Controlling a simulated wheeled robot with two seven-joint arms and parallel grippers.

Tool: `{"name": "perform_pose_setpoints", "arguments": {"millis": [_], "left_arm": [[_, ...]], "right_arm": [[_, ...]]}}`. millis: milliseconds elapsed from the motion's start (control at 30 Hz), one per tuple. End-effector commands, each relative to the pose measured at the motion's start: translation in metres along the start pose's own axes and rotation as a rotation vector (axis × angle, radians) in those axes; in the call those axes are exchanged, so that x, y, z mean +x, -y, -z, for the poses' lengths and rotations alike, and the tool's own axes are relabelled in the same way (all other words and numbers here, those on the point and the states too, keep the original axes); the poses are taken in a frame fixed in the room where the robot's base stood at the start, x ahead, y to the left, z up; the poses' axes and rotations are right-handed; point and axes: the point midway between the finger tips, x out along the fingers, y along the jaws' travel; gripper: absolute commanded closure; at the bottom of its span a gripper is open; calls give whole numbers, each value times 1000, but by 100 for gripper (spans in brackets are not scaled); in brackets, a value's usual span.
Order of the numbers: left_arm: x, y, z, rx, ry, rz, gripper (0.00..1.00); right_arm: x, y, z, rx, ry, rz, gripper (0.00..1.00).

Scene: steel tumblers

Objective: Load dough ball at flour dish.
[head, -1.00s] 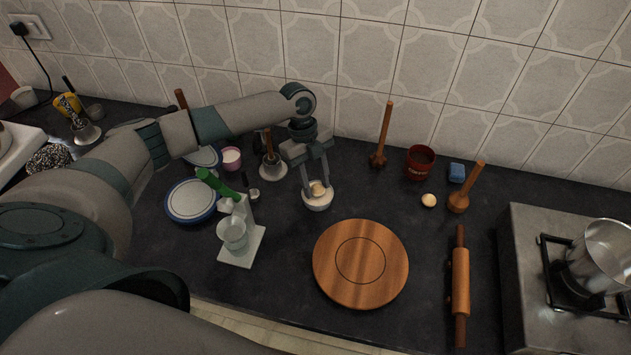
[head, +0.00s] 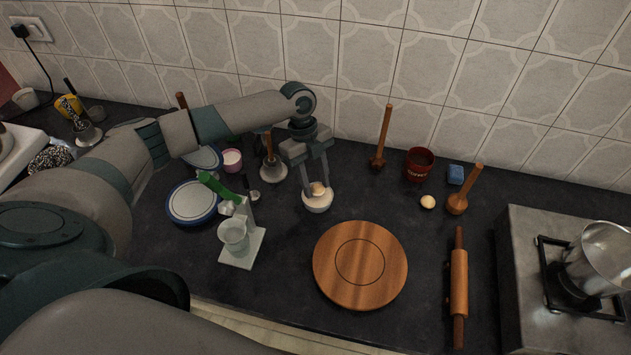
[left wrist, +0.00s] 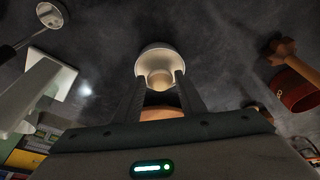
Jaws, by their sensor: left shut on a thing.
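The flour dish (head: 318,205) is a small white bowl on the dark counter, behind the round wooden board. A pale dough ball (head: 318,189) is at the dish, between the fingertips of my left gripper (head: 316,190). In the left wrist view the ball (left wrist: 161,79) sits between the two fingers, in front of the white dish (left wrist: 160,54). My left gripper is shut on the dough ball, pointing down at the dish. Whether the ball touches the dish's inside cannot be told. A second pale ball (head: 428,202) lies on the counter to the right. My right gripper is not in view.
A round wooden board (head: 360,265) and a rolling pin (head: 459,285) lie in front and to the right. A white press with a green handle (head: 237,235) stands left of the dish. A red cup (head: 419,165), wooden mashers and a stove (head: 560,270) are to the right.

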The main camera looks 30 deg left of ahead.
Motion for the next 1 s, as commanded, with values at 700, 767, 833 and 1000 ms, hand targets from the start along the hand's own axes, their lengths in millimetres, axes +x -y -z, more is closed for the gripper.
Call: {"name": "perform_pose_setpoints", "arguments": {"millis": [700, 767, 833, 1000], "left_arm": [[-50, 0, 15, 0, 0, 3, 81], [-53, 0, 16, 0, 0, 2, 81], [-55, 0, 16, 0, 0, 2, 81], [-55, 0, 17, 0, 0, 2, 81]], "right_arm": [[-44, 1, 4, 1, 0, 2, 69], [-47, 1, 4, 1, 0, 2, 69], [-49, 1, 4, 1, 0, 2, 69], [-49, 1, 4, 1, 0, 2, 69]]}}
